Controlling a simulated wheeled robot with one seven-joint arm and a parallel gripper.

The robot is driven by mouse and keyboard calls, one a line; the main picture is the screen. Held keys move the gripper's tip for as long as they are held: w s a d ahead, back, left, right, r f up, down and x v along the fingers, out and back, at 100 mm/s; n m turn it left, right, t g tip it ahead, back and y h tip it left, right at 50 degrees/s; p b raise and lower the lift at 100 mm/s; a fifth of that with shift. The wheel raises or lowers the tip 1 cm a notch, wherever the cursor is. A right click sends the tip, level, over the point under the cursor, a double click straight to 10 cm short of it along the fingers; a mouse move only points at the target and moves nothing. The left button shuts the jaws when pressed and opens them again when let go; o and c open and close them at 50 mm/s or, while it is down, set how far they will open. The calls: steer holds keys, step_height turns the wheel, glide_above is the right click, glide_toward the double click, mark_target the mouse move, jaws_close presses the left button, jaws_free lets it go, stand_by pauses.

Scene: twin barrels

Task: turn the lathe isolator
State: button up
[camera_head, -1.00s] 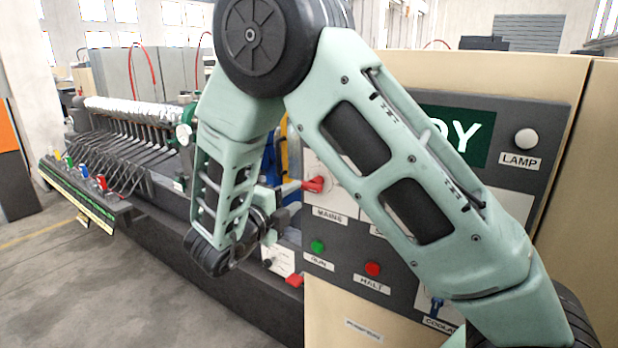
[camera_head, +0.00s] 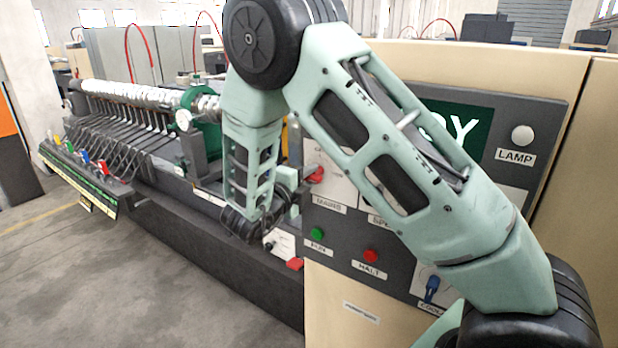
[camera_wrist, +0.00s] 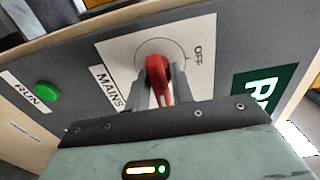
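The lathe isolator is a red rotary handle (camera_wrist: 158,75) on a pale plate (camera_wrist: 120,52) marked MAINS and OFF. In the wrist view its lever points down the picture, away from the OFF mark at upper right. My gripper (camera_wrist: 160,86) has one grey finger on each side of the handle, very close to it. Whether the fingers press on it is unclear. In the head view the red handle (camera_head: 315,174) shows just right of my gripper (camera_head: 290,196), whose fingertips are small and partly hidden.
A green RUN button (camera_head: 317,234), a red HALT button (camera_head: 371,256) and a blue coolant switch (camera_head: 431,289) sit lower on the dark panel. A LAMP knob (camera_head: 522,135) is at upper right. My arm covers the panel's middle. Open floor (camera_head: 150,290) lies left.

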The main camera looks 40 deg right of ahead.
steer(key=shift+n, duration=0.3)
steer(key=n+b, duration=0.2)
steer(key=n, duration=0.1)
steer(key=shift+f+n, duration=0.1)
steer(key=shift+n, duration=0.2)
steer(key=n, duration=0.4)
steer(key=shift+n, duration=0.3)
steer(key=n+p, duration=0.1)
steer(key=n, duration=0.3)
steer(key=shift+n, duration=0.3)
steer(key=shift+n+p, duration=0.85)
steer(key=shift+n, duration=1.45)
steer(key=shift+a, duration=0.1)
steer(key=o, duration=0.8)
